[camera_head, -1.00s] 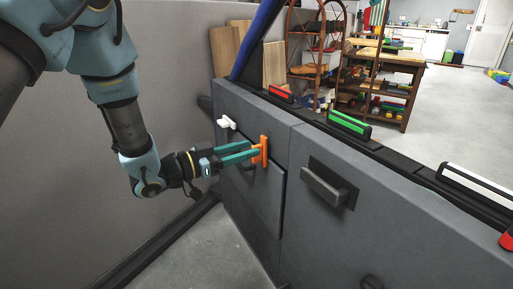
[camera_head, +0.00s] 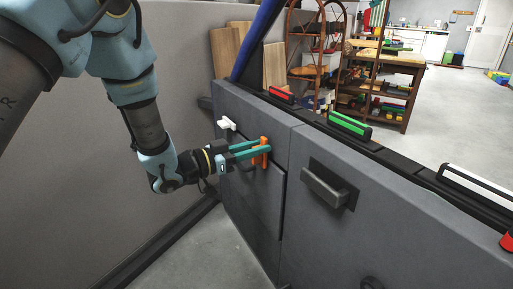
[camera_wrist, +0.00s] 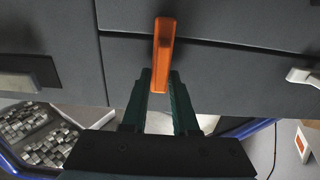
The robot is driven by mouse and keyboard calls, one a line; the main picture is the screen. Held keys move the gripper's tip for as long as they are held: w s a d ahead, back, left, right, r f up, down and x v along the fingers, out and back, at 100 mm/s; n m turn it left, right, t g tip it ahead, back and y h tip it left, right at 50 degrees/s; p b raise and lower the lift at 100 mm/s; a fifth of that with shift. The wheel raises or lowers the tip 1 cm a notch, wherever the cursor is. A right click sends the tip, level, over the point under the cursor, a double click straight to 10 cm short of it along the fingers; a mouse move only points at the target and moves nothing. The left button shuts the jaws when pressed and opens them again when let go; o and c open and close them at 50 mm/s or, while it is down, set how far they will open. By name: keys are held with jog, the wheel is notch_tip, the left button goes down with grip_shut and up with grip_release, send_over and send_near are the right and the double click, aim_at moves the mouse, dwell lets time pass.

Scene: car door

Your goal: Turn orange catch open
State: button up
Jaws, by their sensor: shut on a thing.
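The orange catch (camera_head: 264,153) is on the grey door panel, near the upper edge of a rectangular flap (camera_head: 262,195). It stands close to upright in the head view. In the wrist view the orange catch (camera_wrist: 164,45) crosses the seam between two grey panels, nearly in line with my fingers. My gripper (camera_head: 262,151) has its teal fingers on both sides of the catch and is shut on it. In the wrist view my gripper (camera_wrist: 160,80) holds the catch's near end between its fingertips.
A white catch (camera_head: 227,123) is left of the orange one. A grey handle (camera_head: 325,187) sticks out on the right panel. Red (camera_head: 281,94) and green (camera_head: 350,125) handled pieces sit along the top edge. The floor (camera_head: 225,255) below left is clear.

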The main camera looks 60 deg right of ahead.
aim_at(274, 155)
jog(key=shift+b, duration=0.3)
grip_shut()
jog(key=m+b, duration=0.3)
jog(key=s+f+m+b, duration=0.1)
jog(key=m+b, duration=0.5)
jog(key=b, duration=0.1)
jog(key=shift+s+a+f, duration=0.15)
jog(key=shift+s+a, duration=0.05)
jog(key=shift+a, duration=0.2)
jog(key=m+b, duration=0.3)
jog(key=b, duration=0.2)
jog(key=f+m+b, duration=0.1)
jog(key=m+b, duration=0.1)
jog(key=shift+s+a+m+b, duration=0.1)
jog(key=shift+s+m+b, duration=0.15)
jog(key=shift+m+b, duration=0.05)
jog(key=m+b, duration=0.3)
jog(key=b, duration=0.1)
jog(key=shift+m, duration=0.3)
jog(key=o, duration=0.7)
grip_release()
